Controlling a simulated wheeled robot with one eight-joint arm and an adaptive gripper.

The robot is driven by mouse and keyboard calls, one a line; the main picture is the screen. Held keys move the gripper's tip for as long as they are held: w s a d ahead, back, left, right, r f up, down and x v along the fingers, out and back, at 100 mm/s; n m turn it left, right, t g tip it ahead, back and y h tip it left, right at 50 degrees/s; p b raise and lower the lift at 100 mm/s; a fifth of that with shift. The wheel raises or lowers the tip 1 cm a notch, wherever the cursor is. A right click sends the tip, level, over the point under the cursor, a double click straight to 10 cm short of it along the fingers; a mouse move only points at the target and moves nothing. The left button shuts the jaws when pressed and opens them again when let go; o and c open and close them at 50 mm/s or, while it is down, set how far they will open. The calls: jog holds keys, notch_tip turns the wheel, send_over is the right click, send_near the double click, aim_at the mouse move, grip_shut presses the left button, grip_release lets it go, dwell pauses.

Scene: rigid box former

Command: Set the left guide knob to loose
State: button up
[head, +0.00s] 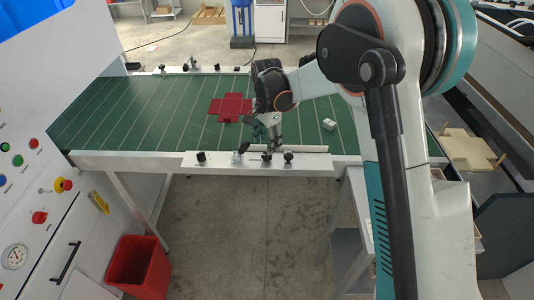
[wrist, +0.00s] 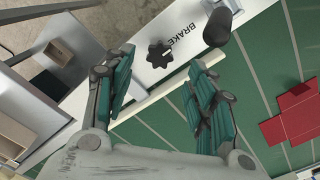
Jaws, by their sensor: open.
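The white front rail (head: 222,165) of the green conveyor carries black controls: a knob (head: 201,158) at its left, a lever (head: 240,150) left of my gripper, and a knob (head: 288,157) at its right. My gripper (head: 268,147) is low over the rail. In the wrist view its teal fingers (wrist: 160,88) are spread and empty. A star-shaped black knob (wrist: 159,53) lies just beyond the gap between them. The word BRAKE is printed between it and the black lever handle (wrist: 218,25). No guide label or knob setting is readable.
A red flat blank (head: 230,107) lies on the green belt (head: 130,110), with a small white block (head: 329,124) to its right. A red bin (head: 139,265) and a control cabinet (head: 40,225) stand at left. Floor in front of the rail is clear.

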aim_at(267, 158)
jog(key=shift+f+b, duration=0.35)
jog(key=shift+f, duration=2.4)
jog(key=shift+c, duration=0.6)
jog(key=c, duration=0.9)
